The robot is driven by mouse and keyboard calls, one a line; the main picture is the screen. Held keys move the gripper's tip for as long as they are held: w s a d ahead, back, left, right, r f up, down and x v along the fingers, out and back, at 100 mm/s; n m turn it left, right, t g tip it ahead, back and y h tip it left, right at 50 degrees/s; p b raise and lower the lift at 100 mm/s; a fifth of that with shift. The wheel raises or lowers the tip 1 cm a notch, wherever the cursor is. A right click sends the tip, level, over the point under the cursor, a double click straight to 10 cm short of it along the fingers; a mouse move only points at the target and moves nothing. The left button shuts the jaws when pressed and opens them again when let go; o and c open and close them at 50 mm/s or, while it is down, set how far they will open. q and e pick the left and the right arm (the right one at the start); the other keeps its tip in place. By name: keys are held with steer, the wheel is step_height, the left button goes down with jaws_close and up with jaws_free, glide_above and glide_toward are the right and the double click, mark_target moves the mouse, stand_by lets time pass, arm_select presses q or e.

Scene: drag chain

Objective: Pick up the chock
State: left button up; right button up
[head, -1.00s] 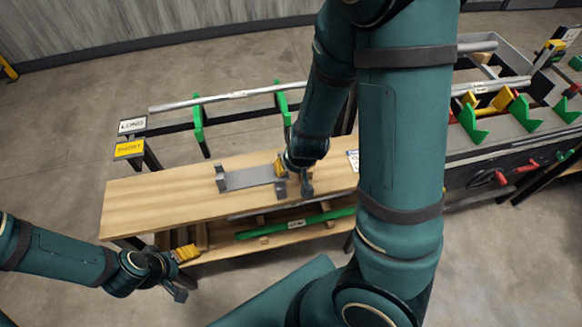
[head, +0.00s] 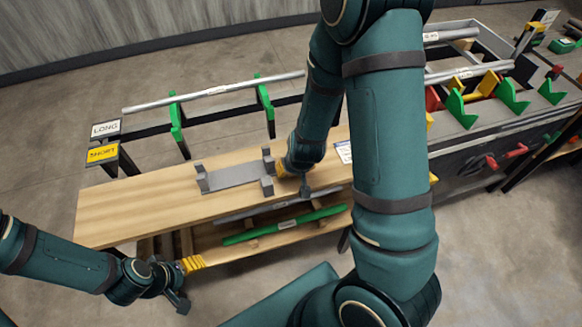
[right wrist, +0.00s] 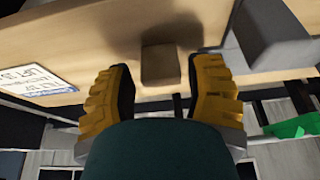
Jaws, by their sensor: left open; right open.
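A small brown block, seemingly the chock (right wrist: 160,65), stands on the wooden bench top in the right wrist view. It lies just beyond and between the fingertips of my right gripper (right wrist: 163,82), which is open with yellow ribbed pads on either side. I cannot tell whether the pads touch it. In the head view my right gripper (head: 290,174) is low over the bench beside the grey cradle, and the arm hides the block. My left gripper (head: 186,281) is open and empty at the bench's front left, off the top.
The grey cradle (head: 232,174) with upright ends sits close to the right gripper; it also shows in the right wrist view (right wrist: 272,38). A white label (right wrist: 38,67) lies on the bench top (head: 130,205), whose left part is clear. A rack with green supports (head: 176,125) stands behind.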

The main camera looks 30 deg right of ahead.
steer(key=shift+x, duration=1.2)
steer(key=c, duration=0.8)
steer(key=shift+r, duration=0.1)
steer(key=shift+c, duration=0.2)
